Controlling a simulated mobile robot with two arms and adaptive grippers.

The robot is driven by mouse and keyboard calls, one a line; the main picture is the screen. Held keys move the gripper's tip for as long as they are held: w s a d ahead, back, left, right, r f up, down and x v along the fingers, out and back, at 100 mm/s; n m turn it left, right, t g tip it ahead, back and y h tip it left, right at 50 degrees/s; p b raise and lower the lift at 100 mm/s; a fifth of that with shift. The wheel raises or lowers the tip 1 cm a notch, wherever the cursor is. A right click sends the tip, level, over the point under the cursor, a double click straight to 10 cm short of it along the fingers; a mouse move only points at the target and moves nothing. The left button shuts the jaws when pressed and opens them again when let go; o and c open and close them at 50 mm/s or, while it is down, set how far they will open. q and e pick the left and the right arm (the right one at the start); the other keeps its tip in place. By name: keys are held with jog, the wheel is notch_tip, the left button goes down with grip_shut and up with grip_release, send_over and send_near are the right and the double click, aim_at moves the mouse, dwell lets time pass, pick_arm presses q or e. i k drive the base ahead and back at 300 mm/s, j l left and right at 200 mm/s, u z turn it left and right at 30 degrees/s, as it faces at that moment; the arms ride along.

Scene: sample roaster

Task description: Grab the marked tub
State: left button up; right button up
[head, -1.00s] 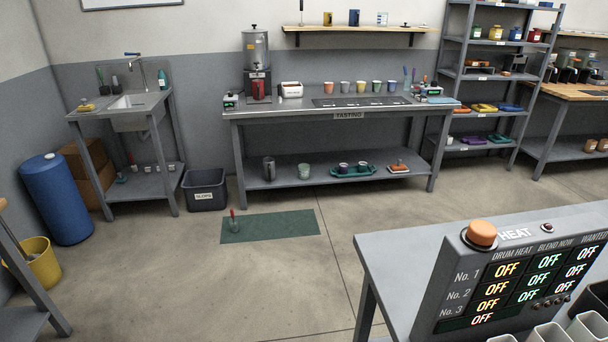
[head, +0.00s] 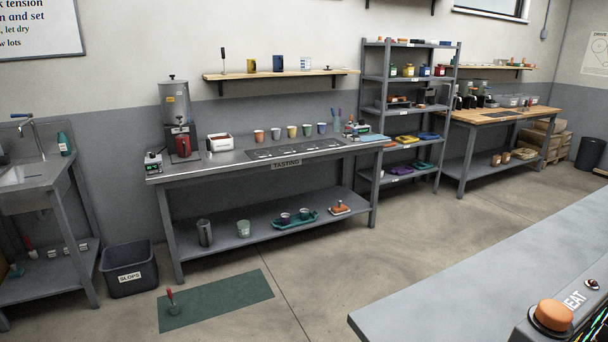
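I cannot tell which thing is the marked tub. A dark open bin (head: 129,271) labelled SLOPS stands on the floor between the sink stand and the tasting table. A small white box (head: 219,142) with reddish lettering too small to read sits on the tasting table (head: 200,168). Several small coloured jars with pale labels, among them a yellow jar (head: 409,70) and a red jar (head: 440,71), stand on an upper shelf of the grey rack (head: 369,90). Neither of my grippers is in view.
A grey bench (head: 490,270) with an orange button (head: 553,315) on its panel fills the near right. A green mat (head: 218,300) with a small red-handled item lies on the floor. The wooden counter (head: 500,117) stands beyond the rack. Floor before the table is mostly clear.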

aim_at(244, 229)
jog(key=i+j, duration=1.85)
jog(key=i, duration=0.1)
